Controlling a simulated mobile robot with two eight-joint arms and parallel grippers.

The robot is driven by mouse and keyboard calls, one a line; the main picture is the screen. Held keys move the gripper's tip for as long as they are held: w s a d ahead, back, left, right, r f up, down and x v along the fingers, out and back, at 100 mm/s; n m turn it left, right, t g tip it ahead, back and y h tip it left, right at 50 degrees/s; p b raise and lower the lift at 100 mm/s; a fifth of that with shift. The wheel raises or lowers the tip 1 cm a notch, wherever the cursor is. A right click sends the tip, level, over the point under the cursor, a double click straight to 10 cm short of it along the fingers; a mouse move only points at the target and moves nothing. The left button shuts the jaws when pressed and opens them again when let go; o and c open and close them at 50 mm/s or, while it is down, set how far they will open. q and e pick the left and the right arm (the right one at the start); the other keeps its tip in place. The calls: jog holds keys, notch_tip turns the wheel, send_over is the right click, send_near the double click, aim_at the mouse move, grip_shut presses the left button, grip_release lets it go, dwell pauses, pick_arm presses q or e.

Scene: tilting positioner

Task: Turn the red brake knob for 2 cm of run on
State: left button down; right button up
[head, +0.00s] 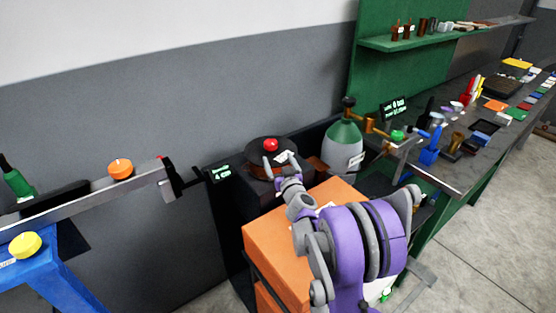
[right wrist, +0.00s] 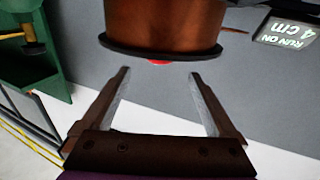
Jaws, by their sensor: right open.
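The red brake knob (head: 270,144) sits on top of a dark round unit (head: 256,168) at the back, near the wall. In the right wrist view only a small red sliver of the knob (right wrist: 158,62) shows below a dark rim; a brown drum (right wrist: 162,25) fills the space above. My right gripper (head: 279,161) is just in front of the knob. In the right wrist view its jaws (right wrist: 159,76) are open and empty, with the red sliver beyond and between the fingertips. A small display (right wrist: 292,32) appears upside down and reads "RUN ON 4 cm". My left gripper is not in view.
An orange cabinet (head: 277,240) stands below my right arm. A green-topped gas cylinder (head: 344,147) stands right of the knob. A long grey beam (head: 90,203) with an orange knob (head: 120,168) lies left. A cluttered bench (head: 470,172) runs along the right; the floor there is open.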

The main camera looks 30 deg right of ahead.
aim_at(271, 142)
jog(key=w+d+r+n+y+b, duration=0.1)
jog(key=y, duration=0.1)
jog(key=w+d+r+n+y+b, duration=0.1)
jog(key=w+n, duration=0.1)
jog(key=shift+d+r+y, duration=0.3)
jog(key=shift+d+y, duration=0.05)
jog(key=shift+y, duration=0.05)
jog(key=s+d+r+n+g+y+b, duration=0.1)
jog(key=s+r+n+g+y+b, duration=0.1)
jog(key=g+y, duration=0.1)
jog(key=shift+d, duration=0.35)
jog(key=shift+g+y, duration=0.3)
jog(key=shift+g, duration=0.2)
jog(key=x, duration=1)
jog(key=shift+f, duration=0.1)
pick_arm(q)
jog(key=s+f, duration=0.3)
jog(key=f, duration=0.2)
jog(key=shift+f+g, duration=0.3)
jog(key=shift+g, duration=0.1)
